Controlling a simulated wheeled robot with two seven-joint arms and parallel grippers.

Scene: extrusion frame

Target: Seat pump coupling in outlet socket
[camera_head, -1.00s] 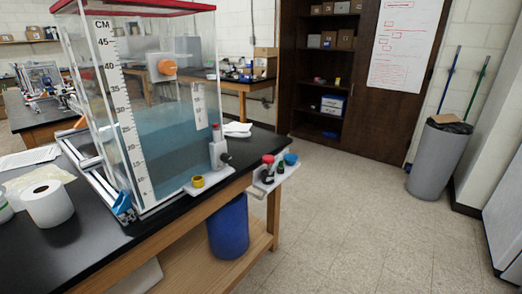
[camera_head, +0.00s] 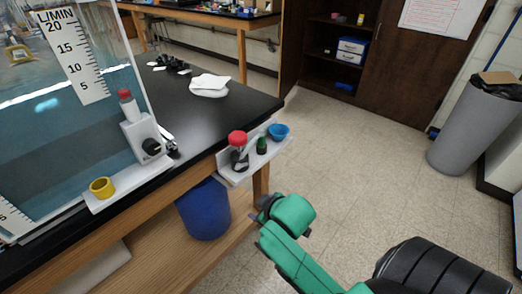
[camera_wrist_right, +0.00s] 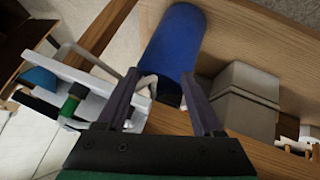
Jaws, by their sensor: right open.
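At the tank's right corner stands a white block (camera_head: 140,136) with a red-topped fitting (camera_head: 128,105) and a dark round opening or knob (camera_head: 152,148). A yellow ring (camera_head: 102,188) sits on the white ledge at its foot. A small side shelf (camera_head: 232,172) on the bench edge holds a dark red-capped part (camera_head: 238,150), a small green part (camera_head: 262,146) and a blue cup (camera_head: 279,131). I cannot tell which piece is the pump coupling. My right gripper (camera_head: 268,205) is below and right of the shelf, open and empty in the right wrist view (camera_wrist_right: 166,76). My left gripper is not in view.
The water tank (camera_head: 80,130) stands on the black bench top (camera_head: 215,110). A white cloth (camera_head: 210,84) lies behind it. A blue bin (camera_head: 203,208) stands under the bench. The floor to the right is clear up to a grey trash can (camera_head: 465,130).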

